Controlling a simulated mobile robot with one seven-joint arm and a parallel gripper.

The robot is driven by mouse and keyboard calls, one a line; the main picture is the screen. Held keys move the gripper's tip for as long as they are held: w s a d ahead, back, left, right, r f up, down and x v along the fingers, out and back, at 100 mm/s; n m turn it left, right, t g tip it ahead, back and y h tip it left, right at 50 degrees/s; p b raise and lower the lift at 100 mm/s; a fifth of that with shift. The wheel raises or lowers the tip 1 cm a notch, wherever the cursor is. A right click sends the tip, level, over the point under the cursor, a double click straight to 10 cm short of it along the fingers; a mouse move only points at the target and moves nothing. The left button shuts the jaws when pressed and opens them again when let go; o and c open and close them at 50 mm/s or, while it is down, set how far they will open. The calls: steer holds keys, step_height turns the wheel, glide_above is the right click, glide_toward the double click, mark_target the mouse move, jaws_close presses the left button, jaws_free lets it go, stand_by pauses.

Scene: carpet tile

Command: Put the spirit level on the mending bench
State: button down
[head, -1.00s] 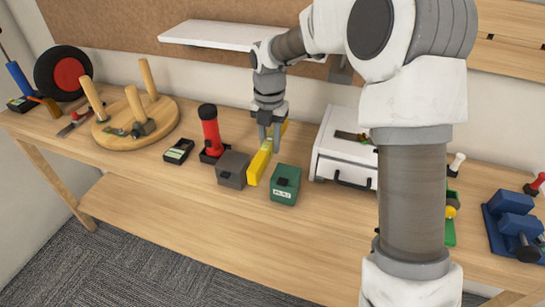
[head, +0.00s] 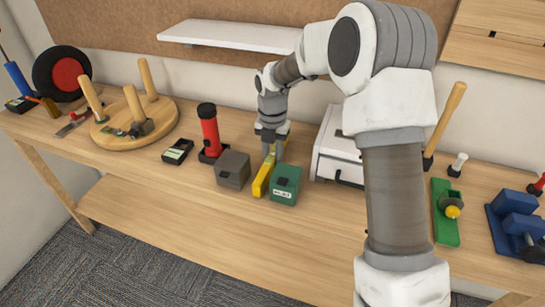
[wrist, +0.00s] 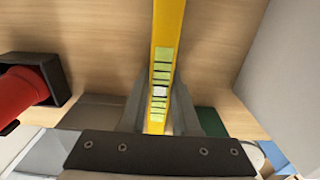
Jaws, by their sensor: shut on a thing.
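The yellow spirit level (head: 263,180) is in my gripper (head: 273,155), between a dark grey box on its left and a green box on its right. It is low, at about the height of the bench top; I cannot tell whether its underside touches the wood. In the wrist view the level (wrist: 168,35), with its striped green scale, runs between the two fingers of my gripper (wrist: 158,108), which are shut on its sides. The mending bench (head: 180,220) is a long light wooden table. My arm hides part of it.
The grey box (head: 233,169) and green box (head: 285,184) stand close on either side. A red torch (head: 208,130) stands behind the grey box. A white case (head: 335,150) is to the right. The bench's front strip is clear.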

mark_target(272, 154)
steer(key=c, duration=0.6)
jaws_free()
steer(key=shift+f, duration=0.1)
steer(key=shift+c, duration=0.2)
step_height(272, 154, up, 8)
steer(key=shift+f+p, duration=0.1)
steer(key=shift+p, duration=0.65)
